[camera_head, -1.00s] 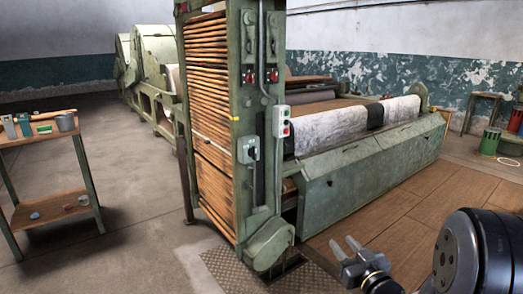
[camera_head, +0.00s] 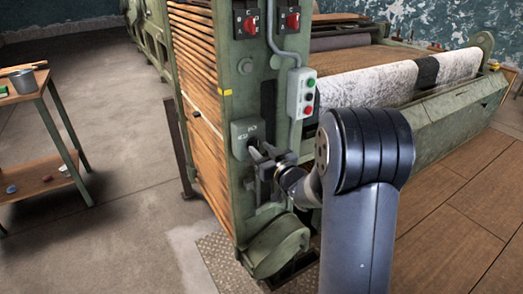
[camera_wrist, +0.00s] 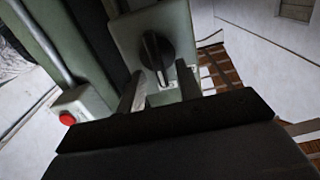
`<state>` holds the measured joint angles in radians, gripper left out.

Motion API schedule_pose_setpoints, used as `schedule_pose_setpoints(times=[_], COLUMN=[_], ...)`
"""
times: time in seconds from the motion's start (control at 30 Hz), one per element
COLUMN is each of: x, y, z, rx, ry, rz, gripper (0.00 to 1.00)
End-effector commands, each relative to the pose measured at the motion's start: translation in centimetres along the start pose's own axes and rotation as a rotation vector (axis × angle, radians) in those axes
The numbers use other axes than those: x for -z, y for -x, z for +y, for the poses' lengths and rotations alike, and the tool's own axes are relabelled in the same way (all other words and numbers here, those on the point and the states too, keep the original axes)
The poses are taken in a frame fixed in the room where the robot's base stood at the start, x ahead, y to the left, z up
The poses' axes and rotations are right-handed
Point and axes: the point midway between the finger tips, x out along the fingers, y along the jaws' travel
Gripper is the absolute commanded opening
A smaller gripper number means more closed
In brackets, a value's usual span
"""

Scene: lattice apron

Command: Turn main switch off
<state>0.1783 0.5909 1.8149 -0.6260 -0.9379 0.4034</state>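A grey switch box (camera_head: 240,128) with a black rotary knob sits on the green post of the machine. In the wrist view the black knob (camera_wrist: 157,50) shows on the box face (camera_wrist: 125,33), its grip bar slightly tilted. My gripper (camera_head: 263,155) is at the box's lower right, partly covering it. In the wrist view my gripper (camera_wrist: 161,88) is open, with its two fingers apart and the knob just beyond the gap between them. I cannot tell whether a finger touches the knob. The box's markings are too small to read.
Two red rotary switches (camera_head: 246,20) (camera_head: 290,19) sit higher on the post. A rounded green housing (camera_head: 275,246) is below. A small table (camera_head: 42,100) stands at left.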

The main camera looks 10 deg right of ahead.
Motion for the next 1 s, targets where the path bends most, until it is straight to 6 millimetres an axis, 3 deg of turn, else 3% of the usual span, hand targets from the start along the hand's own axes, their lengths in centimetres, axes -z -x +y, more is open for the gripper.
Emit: schedule_pose_setpoints(times=[0.33,0.77,1.0], x=[-0.01,-0.01,-0.04], y=[-0.48,-0.45,-0.44], z=[0.01,0.01,0.01], rx=[-0.001,-0.001,-0.001], ry=[-0.001,0.000,0.002], rz=[0.000,0.000,0.000], gripper=[0.34,0.00,0.00])
